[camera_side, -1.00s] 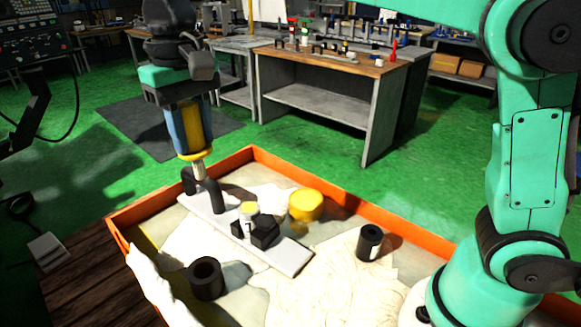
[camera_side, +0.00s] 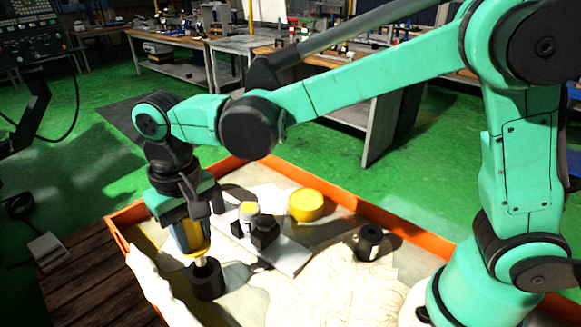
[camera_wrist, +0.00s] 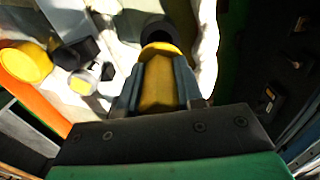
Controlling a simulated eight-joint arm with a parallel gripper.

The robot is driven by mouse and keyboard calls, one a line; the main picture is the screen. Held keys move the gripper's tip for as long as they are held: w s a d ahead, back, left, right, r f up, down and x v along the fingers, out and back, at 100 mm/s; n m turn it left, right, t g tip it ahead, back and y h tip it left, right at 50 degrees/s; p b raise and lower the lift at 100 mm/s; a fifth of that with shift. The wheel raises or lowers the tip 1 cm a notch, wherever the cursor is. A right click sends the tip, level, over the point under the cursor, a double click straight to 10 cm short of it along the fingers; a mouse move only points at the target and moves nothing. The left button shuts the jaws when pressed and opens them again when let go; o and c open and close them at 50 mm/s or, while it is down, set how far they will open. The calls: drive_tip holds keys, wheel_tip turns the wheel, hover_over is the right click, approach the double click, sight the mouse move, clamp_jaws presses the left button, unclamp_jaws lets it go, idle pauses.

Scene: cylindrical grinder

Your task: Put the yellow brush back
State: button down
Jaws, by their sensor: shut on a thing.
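The yellow brush (camera_side: 200,244) is held between the blue fingers of my gripper (camera_side: 188,236), handle up and pale end down, slightly tilted. Its pale lower end is at the mouth of a black cylindrical cup (camera_side: 207,281) at the front left of the tray. I cannot tell whether that end is inside the cup or just above it. In the wrist view the yellow brush (camera_wrist: 158,86) shows between the fingers, with the black cup (camera_wrist: 158,29) just beyond it.
An orange-rimmed tray (camera_side: 416,240) holds a white board (camera_side: 290,259) with black blocks and a small yellow-topped piece (camera_side: 249,210). A yellow round container (camera_side: 306,205) stands behind it. Another black cylinder (camera_side: 368,242) stands to the right. Crumpled pale cloth covers the front.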

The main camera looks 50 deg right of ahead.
sight(196, 244)
drive_tip(key=shift+f, duration=2.2)
drive_tip(key=shift+f, duration=0.35)
drive_tip(key=shift+f, duration=0.15)
drive_tip(key=c, duration=0.6)
unclamp_jaws()
drive_tip(key=shift+o, duration=0.2)
